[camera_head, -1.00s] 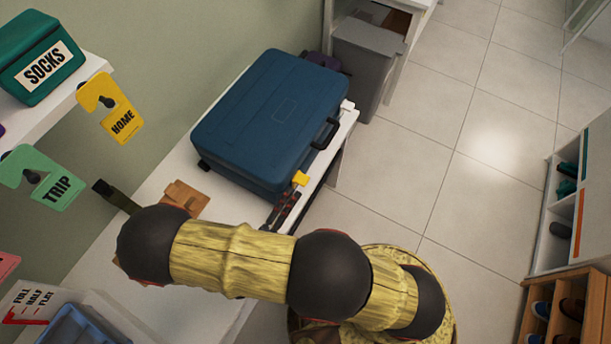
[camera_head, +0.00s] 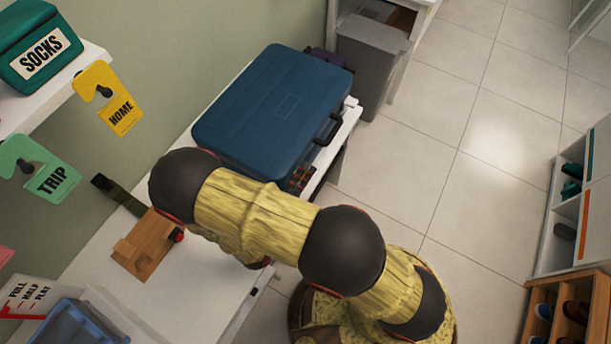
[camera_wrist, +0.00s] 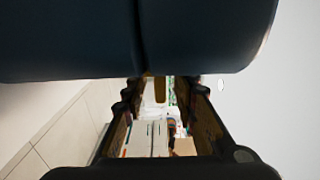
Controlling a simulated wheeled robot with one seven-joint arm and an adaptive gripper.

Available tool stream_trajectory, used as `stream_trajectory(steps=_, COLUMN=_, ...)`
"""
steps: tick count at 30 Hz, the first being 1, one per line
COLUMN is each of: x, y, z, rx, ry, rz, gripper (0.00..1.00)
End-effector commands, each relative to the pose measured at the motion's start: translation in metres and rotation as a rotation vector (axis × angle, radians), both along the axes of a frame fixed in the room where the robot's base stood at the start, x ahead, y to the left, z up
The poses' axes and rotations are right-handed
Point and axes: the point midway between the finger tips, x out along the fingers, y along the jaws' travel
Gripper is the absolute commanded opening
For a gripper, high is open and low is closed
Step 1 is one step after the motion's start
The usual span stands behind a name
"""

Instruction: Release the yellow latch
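The blue suitcase (camera_head: 275,110) lies closed on the white bench, its dark handle facing right. In the wrist view the suitcase (camera_wrist: 60,40) fills the top. A small yellow-brown piece, seemingly the yellow latch (camera_wrist: 160,90), sticks down from its edge between my fingertips; I cannot tell if they touch it. The latch is hidden in the head view. My gripper (camera_wrist: 163,100) is open, a finger on each side. In the head view only a bit of my gripper (camera_head: 300,181) shows at the suitcase's near right corner, behind my arm.
A wooden block with a red knob (camera_head: 145,245) sits on the white bench (camera_head: 205,290) at left. HOME (camera_head: 121,113) and TRIP (camera_head: 52,179) tags and a green SOCKS box (camera_head: 40,50) are at upper left. A grey bin (camera_head: 370,60) stands behind.

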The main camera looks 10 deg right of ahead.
Motion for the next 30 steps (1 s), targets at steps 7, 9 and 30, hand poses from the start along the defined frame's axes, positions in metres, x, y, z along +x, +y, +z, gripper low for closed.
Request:
stream_trajectory(steps=7, x=-0.0002, y=0.0001, z=0.0002, rx=0.000, ry=0.000, rz=0.000, gripper=0.23)
stream_trajectory(steps=9, x=-0.0002, y=0.0002, z=0.0002, rx=0.000, ry=0.000, rz=0.000, gripper=0.20)
stream_trajectory(steps=30, x=-0.0004, y=0.0001, z=-0.0004, rx=0.001, ry=0.000, rz=0.000, gripper=0.00)
